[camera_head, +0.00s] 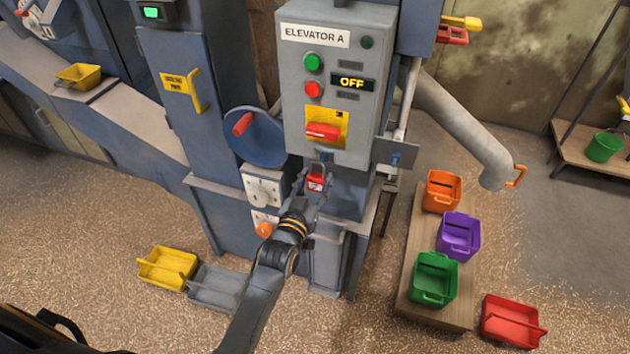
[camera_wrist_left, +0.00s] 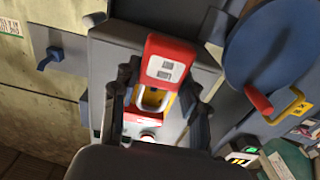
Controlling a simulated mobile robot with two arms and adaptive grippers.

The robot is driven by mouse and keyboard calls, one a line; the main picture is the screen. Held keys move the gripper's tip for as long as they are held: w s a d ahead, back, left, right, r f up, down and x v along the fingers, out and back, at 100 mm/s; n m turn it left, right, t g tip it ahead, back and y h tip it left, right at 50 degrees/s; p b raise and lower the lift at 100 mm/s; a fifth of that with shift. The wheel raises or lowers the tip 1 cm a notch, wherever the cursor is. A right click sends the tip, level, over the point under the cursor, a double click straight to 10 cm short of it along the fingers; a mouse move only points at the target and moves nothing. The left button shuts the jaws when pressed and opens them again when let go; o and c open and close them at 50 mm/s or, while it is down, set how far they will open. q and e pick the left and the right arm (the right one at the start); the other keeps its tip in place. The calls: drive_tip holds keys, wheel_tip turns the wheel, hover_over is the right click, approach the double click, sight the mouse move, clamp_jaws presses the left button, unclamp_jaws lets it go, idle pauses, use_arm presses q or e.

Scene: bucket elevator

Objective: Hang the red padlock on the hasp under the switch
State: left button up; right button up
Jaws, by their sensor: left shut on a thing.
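The red padlock (camera_head: 315,182) is held in my left gripper (camera_head: 314,190), just below the elevator control box in the head view. In the left wrist view the padlock body (camera_wrist_left: 168,62) sits between the fingers of my left gripper (camera_wrist_left: 160,82), and its pale shackle points toward the switch. The red switch (camera_head: 322,131) is on a yellow plate on the grey box; part of it shows behind the shackle in the wrist view (camera_wrist_left: 146,118). The hasp (camera_head: 325,157) under the switch is small; I cannot tell whether the shackle touches it. My right gripper is not in view.
A blue disc with a red handle (camera_head: 259,137) stands left of the box. A grey side bracket (camera_head: 394,152) is at its right. Coloured bins (camera_head: 458,235) stand on a low platform at the right; yellow and grey trays (camera_head: 167,267) lie on the floor at left.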

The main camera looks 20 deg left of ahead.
use_arm(q)
drive_tip(key=shift+w, duration=0.6)
drive_tip(key=shift+w+b, duration=0.45)
drive_tip(key=shift+w, duration=0.6)
drive_tip(key=shift+f+b, duration=0.5)
drive_tip(key=shift+f, duration=0.3)
drive_tip(key=o, duration=1.1)
drive_tip(key=shift+o, duration=0.9)
